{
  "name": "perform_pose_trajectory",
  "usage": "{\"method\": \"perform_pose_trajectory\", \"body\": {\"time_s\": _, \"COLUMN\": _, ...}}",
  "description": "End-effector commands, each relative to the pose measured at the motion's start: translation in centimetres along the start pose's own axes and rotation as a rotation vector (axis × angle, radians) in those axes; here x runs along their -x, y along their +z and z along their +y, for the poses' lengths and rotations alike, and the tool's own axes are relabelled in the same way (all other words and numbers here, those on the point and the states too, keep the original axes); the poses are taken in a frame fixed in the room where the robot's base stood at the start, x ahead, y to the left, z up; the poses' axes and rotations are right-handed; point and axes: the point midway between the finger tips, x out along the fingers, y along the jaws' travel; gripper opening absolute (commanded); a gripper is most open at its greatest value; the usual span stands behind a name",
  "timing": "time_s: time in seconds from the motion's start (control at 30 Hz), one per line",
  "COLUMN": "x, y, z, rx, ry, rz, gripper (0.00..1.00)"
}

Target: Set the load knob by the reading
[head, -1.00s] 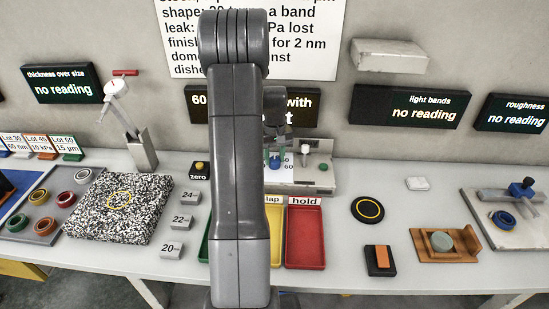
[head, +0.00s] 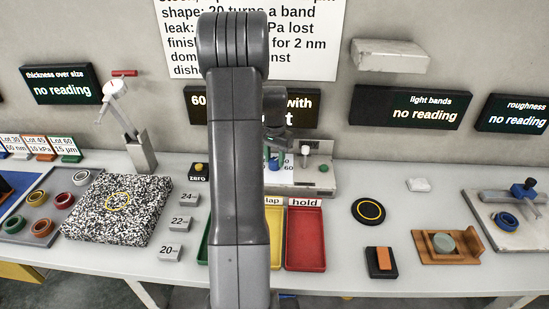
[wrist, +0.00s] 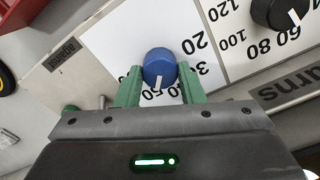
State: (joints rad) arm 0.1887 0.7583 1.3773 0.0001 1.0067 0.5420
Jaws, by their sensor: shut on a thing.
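In the wrist view a blue knob (wrist: 160,64) with a white pointer stands on a white dial plate (wrist: 120,45). The printed scale around it shows 20, 30, 40 and 50, and the pointer is between 40 and 50, nearer 50. My gripper (wrist: 160,82) has its green fingers on either side of the knob, shut on it. In the head view my arm hides much of the machine (head: 318,180); the blue knob (head: 274,164) shows between the fingers. The thickness (head: 62,84), light bands (head: 410,106) and roughness (head: 513,114) displays all say "no reading".
A black knob (wrist: 279,12) with a 60 to 120 scale, labelled "turns", is close on the right in the wrist view. A red tray (head: 305,236) lies in front of the machine. A speckled plate (head: 118,208) is at left. A dark sign (head: 292,104) is partly hidden by my arm.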

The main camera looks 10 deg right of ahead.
Motion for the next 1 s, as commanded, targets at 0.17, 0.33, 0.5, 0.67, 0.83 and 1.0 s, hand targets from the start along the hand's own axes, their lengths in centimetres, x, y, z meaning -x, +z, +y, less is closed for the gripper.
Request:
{"method": "perform_pose_trajectory", "body": {"time_s": 0.17, "x": 0.14, "y": -0.12, "z": -0.04, "rx": -0.05, "ry": -0.001, "rz": 0.004, "gripper": 0.12}}
{"method": "perform_pose_trajectory", "body": {"time_s": 0.33, "x": 0.16, "y": -0.12, "z": -0.04, "rx": -0.07, "ry": -0.001, "rz": 0.004, "gripper": 0.12}}
{"method": "perform_pose_trajectory", "body": {"time_s": 0.5, "x": 0.16, "y": -0.12, "z": -0.04, "rx": -0.073, "ry": -0.002, "rz": 0.004, "gripper": 0.12}}
{"method": "perform_pose_trajectory", "body": {"time_s": 0.67, "x": 0.17, "y": -0.13, "z": -0.04, "rx": -0.073, "ry": -0.002, "rz": 0.005, "gripper": 0.12}}
{"method": "perform_pose_trajectory", "body": {"time_s": 0.83, "x": 0.14, "y": -0.1, "z": -0.03, "rx": -0.073, "ry": -0.001, "rz": 0.004, "gripper": 0.57}}
{"method": "perform_pose_trajectory", "body": {"time_s": 1.0, "x": 0.08, "y": -0.06, "z": -0.02, "rx": -0.073, "ry": -0.001, "rz": 0.002, "gripper": 0.57}}
